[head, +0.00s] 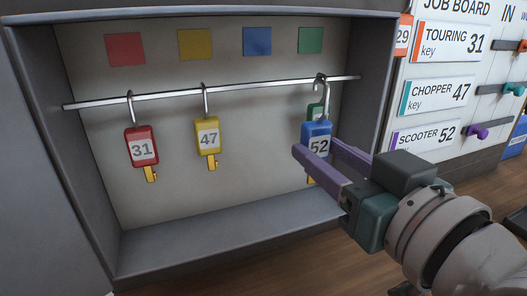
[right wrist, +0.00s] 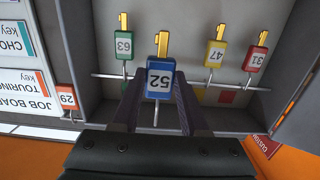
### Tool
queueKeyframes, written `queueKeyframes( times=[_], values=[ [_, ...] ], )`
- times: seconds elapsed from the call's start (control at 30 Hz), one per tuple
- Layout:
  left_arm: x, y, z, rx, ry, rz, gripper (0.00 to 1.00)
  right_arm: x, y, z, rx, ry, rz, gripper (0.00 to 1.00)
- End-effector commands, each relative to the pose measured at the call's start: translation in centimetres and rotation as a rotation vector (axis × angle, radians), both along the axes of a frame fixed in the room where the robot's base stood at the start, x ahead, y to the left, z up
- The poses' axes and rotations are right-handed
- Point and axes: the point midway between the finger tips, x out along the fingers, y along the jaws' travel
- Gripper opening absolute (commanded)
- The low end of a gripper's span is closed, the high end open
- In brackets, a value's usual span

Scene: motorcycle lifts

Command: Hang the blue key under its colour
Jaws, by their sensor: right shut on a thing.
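The blue key (head: 317,137), tagged 52, is upright between the fingers of my right gripper (head: 322,158), which is shut on it. The right wrist view shows the blue key (right wrist: 160,80) with its hook toward the bottom of the picture. In the head view it overlaps the green key (head: 315,111) near the rail's right end. I cannot tell whether its hook touches the rail (head: 250,90). The blue square (head: 257,41) is on the back panel, left of the held key, with bare rail below it. My left gripper is not in view.
The red key (head: 141,147) and yellow key (head: 208,138) hang on the rail at left. Red (head: 125,48), yellow (head: 195,44) and green (head: 311,40) squares mark the panel. The cabinet's side wall (head: 372,90) and a job board (head: 455,45) are to the right.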

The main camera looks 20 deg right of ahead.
Motion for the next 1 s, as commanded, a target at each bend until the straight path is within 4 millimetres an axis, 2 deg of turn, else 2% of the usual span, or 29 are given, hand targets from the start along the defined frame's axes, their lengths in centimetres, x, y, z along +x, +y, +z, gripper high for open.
queueKeyframes(
  times=[1.0],
  values=[
    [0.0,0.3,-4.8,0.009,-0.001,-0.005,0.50,9.0,0.3,-0.2,0.000,-0.002,0.000,0.00]
  ],
)
